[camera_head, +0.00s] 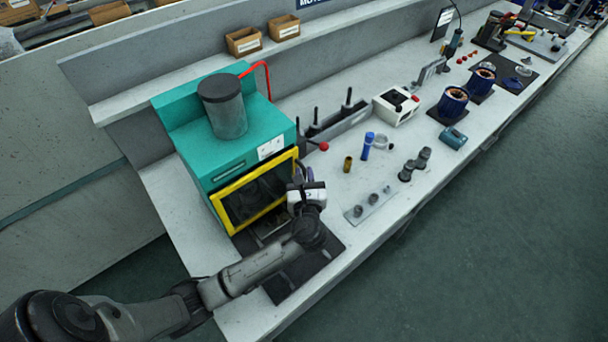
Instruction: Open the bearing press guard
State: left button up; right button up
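The bearing press (185,140) is a teal box with a dark cylinder (223,108) on top, at the left end of the bench. Its guard (226,190) is a yellow-framed dark window that covers much of the press front. A metal base (268,228) shows below the guard's lower edge. My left gripper (305,178) is at the right side of the guard, close to its yellow frame. Whether it touches the frame, and whether its fingers are open or shut, I cannot tell. My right gripper is out of view.
A black mat (318,262) lies before the press. A red-knobbed lever (323,146) is just right of it. Farther right are a plate with small grey parts (370,203), a blue bottle (367,146) and a white box (396,105). The floor in front is clear.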

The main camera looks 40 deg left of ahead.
pick_arm(q)
grip_shut()
dwell(0.5)
